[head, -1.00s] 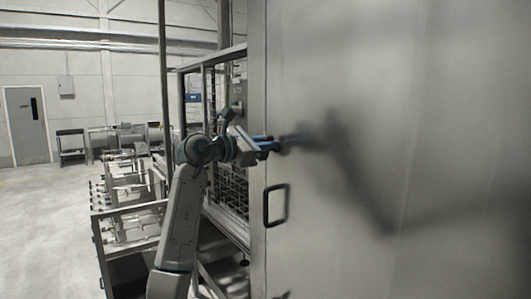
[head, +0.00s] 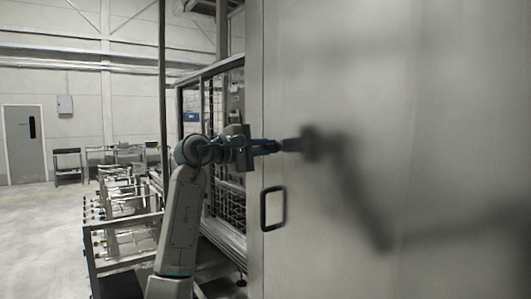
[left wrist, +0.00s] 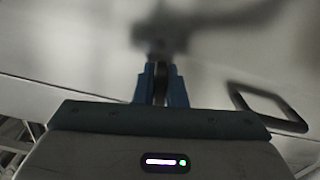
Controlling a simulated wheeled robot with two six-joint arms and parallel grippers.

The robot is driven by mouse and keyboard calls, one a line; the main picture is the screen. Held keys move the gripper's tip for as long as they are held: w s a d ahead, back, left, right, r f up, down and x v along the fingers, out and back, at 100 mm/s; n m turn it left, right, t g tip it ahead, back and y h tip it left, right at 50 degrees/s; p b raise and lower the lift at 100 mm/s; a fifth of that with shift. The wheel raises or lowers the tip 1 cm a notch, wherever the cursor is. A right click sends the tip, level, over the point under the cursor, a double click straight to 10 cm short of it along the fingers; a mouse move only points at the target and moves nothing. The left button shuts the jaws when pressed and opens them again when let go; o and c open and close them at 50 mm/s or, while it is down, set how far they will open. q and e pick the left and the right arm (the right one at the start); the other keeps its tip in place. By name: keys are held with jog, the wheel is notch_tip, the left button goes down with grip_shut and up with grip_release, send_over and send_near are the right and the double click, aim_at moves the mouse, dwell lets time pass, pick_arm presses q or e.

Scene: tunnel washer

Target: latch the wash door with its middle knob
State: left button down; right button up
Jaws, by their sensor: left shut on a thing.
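The wash door (head: 340,220) is the large pale metal panel filling the right of the head view, and it looks closed. My left gripper (head: 272,146) reaches across its left edge at mid-height. In the left wrist view my blue fingers (left wrist: 161,84) are shut on a narrow dark piece, the middle knob (left wrist: 160,82), in front of the door face. The fingers hide most of the knob, so its latch position cannot be told. My right gripper is not in view.
A black-framed door handle (head: 272,208) sits just below the gripper and also shows in the left wrist view (left wrist: 268,106). A framed machine cage (head: 222,110) stands left of the door. Racks (head: 125,230) stand farther left, with open floor beyond.

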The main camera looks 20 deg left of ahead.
pick_arm(q)
jog(key=shift+f+m+b, duration=0.25)
jog(key=shift+m+b, duration=0.15)
jog(key=shift+m, duration=0.8)
jog(key=c, duration=1.5)
grip_release()
jog(key=b+v, duration=0.4)
jog(key=v, duration=0.6)
jog(key=shift+s+a, duration=0.25)
jog(key=shift+s, duration=0.05)
